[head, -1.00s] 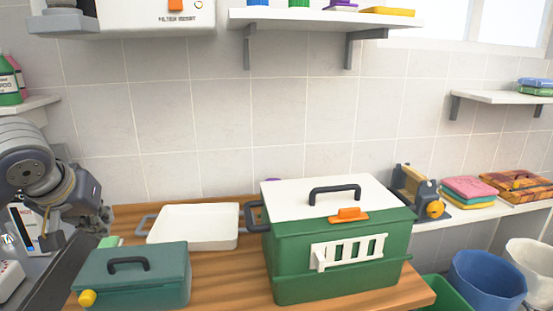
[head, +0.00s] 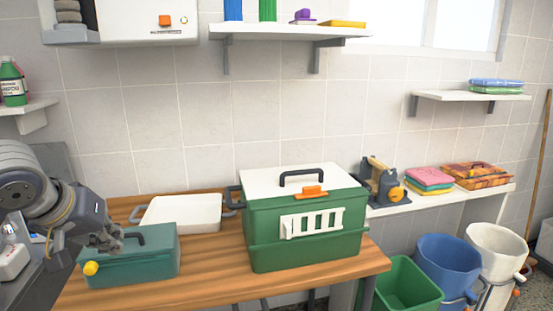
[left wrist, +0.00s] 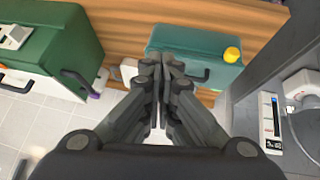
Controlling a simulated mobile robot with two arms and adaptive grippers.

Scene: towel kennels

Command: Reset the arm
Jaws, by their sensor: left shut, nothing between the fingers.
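My left gripper (head: 112,240) hangs at the left end of the table, in front of or above the teal box (head: 150,261) with a dark handle and a yellow knob. In the left wrist view the gripper (left wrist: 160,62) is shut and empty, with its fingertips over the edge of the teal box (left wrist: 200,50). I cannot tell whether they touch it. My right gripper is not in view.
A green kennel (head: 305,234) with a white lid stands on the wooden table (head: 225,275). A white tray (head: 182,215) lies behind the teal box. Green (head: 398,290), blue (head: 447,262) and white (head: 497,245) bins stand right of the table. Shelves line the wall.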

